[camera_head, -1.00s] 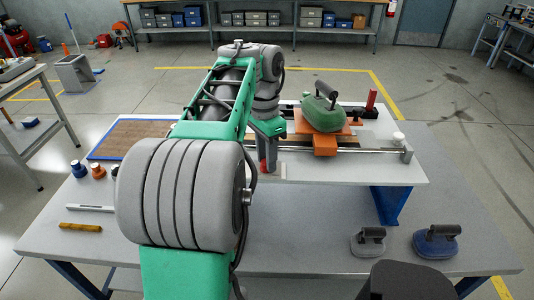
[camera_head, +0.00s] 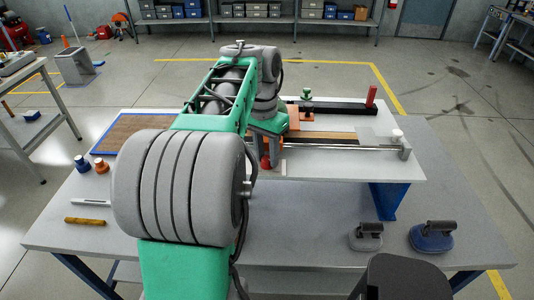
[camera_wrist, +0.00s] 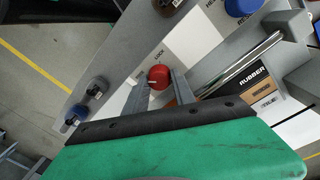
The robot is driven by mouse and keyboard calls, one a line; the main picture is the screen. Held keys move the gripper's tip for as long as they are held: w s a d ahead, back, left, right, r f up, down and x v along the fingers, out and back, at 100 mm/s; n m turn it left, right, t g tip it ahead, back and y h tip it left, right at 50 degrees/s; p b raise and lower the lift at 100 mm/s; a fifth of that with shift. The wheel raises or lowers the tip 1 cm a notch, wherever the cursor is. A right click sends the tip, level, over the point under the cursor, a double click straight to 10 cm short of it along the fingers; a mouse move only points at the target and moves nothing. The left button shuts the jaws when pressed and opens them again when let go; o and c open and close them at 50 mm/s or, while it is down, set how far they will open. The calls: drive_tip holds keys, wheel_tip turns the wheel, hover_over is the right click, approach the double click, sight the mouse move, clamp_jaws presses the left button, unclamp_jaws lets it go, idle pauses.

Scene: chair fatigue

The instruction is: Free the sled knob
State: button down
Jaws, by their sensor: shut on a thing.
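The small red knob (camera_wrist: 159,76) stands between my fingertips in the wrist view, beside the printed word LOCK. My gripper (camera_wrist: 160,86) is shut on it from above, with one finger on each side. In the head view my gripper (camera_head: 266,150) points down at the bench fixture, with the red knob (camera_head: 265,161) at its tip. The orange sled (camera_head: 299,114) shows partly to the right of my arm, with a green knob (camera_head: 306,95) above it. The rest of the sled is hidden behind my arm, and I see no green weight.
A dark rail and a red post (camera_head: 371,95) lie to the right. A steel rod ends at a bracket (camera_head: 404,148). Grey (camera_head: 366,237) and blue (camera_head: 433,238) weights sit at the front right. Blue (camera_head: 82,166) and orange (camera_head: 102,165) bottles stand left.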

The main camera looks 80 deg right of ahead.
sight(265, 157)
drive_tip(key=c, duration=1)
unclamp_jaws()
drive_tip(key=shift+c, duration=0.2)
drive_tip(key=r+p, duration=0.1)
drive_tip(key=r, duration=0.1)
drive_tip(key=r+p, duration=0.1)
drive_tip(key=r, duration=0.2)
drive_tip(key=r+p, duration=0.2)
drive_tip(key=r, duration=0.1)
drive_tip(key=shift+w+d, duration=0.1)
drive_tip(key=shift+w, duration=0.2)
drive_tip(key=shift+f, duration=0.1)
